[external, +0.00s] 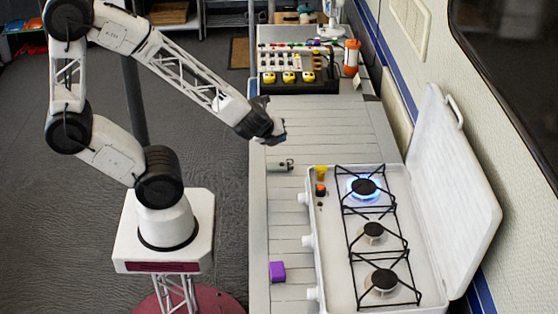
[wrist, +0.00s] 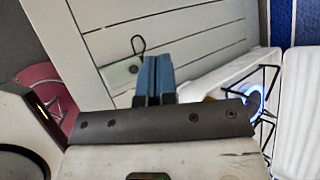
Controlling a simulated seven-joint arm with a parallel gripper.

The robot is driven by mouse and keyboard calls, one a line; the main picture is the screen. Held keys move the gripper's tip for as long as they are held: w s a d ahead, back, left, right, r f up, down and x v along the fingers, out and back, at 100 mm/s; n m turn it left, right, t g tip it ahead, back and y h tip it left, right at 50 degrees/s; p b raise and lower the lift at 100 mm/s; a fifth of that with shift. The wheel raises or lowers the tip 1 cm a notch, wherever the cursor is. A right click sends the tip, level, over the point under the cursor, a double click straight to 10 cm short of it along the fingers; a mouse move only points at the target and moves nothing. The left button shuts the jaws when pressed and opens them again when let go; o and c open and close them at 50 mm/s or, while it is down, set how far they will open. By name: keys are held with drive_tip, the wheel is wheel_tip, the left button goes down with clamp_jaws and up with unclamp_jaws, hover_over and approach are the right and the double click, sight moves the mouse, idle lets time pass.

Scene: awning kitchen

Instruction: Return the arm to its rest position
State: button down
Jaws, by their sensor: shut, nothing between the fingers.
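My gripper (external: 278,133) is at the end of my white arm, raised over the slatted counter beyond the stove. In the wrist view its blue-grey fingers (wrist: 154,78) are pressed together with nothing between them. My arm is bent up and reaches out over the counter from its base at the left. The gripper is apart from the objects around it.
A white camp stove (external: 340,270) has its lid open and a blue flame on the far burner (external: 364,187). A grey-green item (external: 280,165) and a purple block (external: 277,271) lie on the counter (external: 330,125). A dark rack with yellow items (external: 300,78) stands behind.

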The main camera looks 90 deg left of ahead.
drive_tip(key=s+d+r+n+g+h, duration=0.2)
drive_tip(key=s+d+r+n+h, duration=0.1)
drive_tip(key=d+r+n, duration=0.5)
drive_tip(key=s+d+r+n+g+h, duration=0.2)
drive_tip(key=s+d+r+n+h, duration=0.1)
drive_tip(key=s+d+r+n, duration=0.2)
wheel_tip(320, 180, up, 5)
drive_tip(key=d+n, duration=0.2)
drive_tip(key=n, duration=0.2)
drive_tip(key=shift+s+d+r+n, duration=0.15)
drive_tip(key=shift+s+d+n, duration=0.15)
drive_tip(key=shift+s+d, duration=0.05)
idle(0.5)
